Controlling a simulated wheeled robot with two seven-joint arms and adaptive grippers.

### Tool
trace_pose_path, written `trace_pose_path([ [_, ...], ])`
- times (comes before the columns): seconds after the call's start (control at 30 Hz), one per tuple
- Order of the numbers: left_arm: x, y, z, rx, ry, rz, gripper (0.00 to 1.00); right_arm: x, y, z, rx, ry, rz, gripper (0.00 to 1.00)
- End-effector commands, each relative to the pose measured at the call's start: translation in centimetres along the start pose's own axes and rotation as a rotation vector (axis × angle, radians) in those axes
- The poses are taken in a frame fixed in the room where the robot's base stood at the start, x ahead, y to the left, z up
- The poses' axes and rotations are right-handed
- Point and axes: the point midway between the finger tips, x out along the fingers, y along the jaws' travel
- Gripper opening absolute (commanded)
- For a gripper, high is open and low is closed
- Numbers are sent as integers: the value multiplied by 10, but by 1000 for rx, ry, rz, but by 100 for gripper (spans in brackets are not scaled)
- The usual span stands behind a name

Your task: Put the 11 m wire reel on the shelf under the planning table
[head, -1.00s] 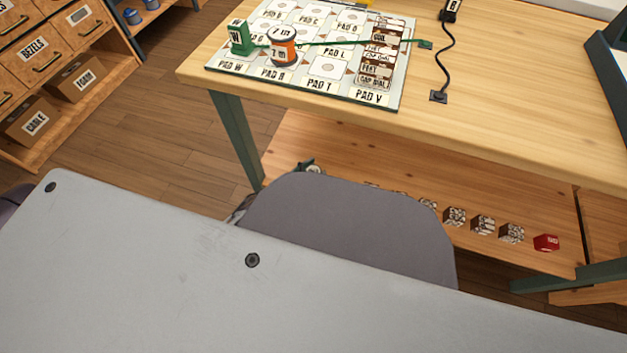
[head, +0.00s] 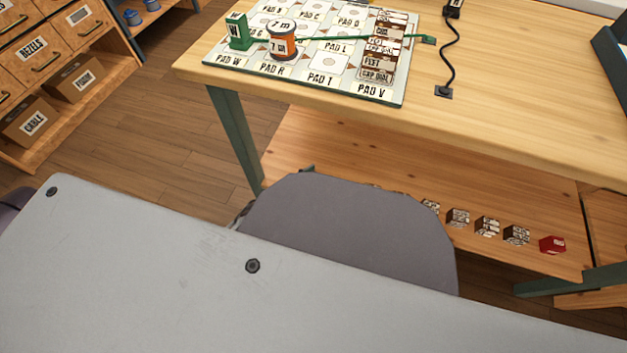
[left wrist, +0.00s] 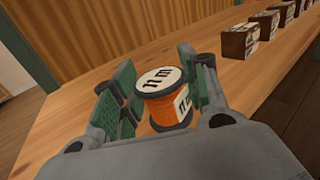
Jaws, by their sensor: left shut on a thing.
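The 11 m wire reel (left wrist: 168,108) is orange with white labelled ends and stands roughly upright between the green pads of my left gripper (left wrist: 157,60) in the left wrist view. The gripper is shut on it. They are over the wooden shelf (left wrist: 62,100) under the planning table; I cannot tell whether the reel touches the shelf. In the head view the shelf (head: 330,140) shows below the planning table (head: 500,100), while reel and gripper are hidden behind the grey shapes in front. My right gripper is not in view.
Several dark labelled blocks (head: 487,227) and a red one (head: 552,245) stand in a row on the shelf. A table leg (head: 236,140) stands at its left end. On the tabletop, a board (head: 330,62) holds another orange reel (head: 283,42) and a green block (head: 238,32).

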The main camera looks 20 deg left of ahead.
Motion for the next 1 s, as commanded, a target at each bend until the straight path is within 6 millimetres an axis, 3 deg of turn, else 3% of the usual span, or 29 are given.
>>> trace_pose_path([
  [0.57, 1, 0, -6, 1, -2, 0, 18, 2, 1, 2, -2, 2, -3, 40],
  [0.6, 0, 0, -7, 1, -2, 0, 45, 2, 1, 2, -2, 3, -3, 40],
  [0.73, 0, 0, -7, 1, -1, 0, 62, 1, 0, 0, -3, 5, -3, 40],
  [0.77, 0, 0, -7, 1, -1, 0, 66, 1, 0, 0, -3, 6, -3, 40],
  [1.0, 0, 0, -7, 1, -1, 0, 66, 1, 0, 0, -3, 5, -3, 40],
])
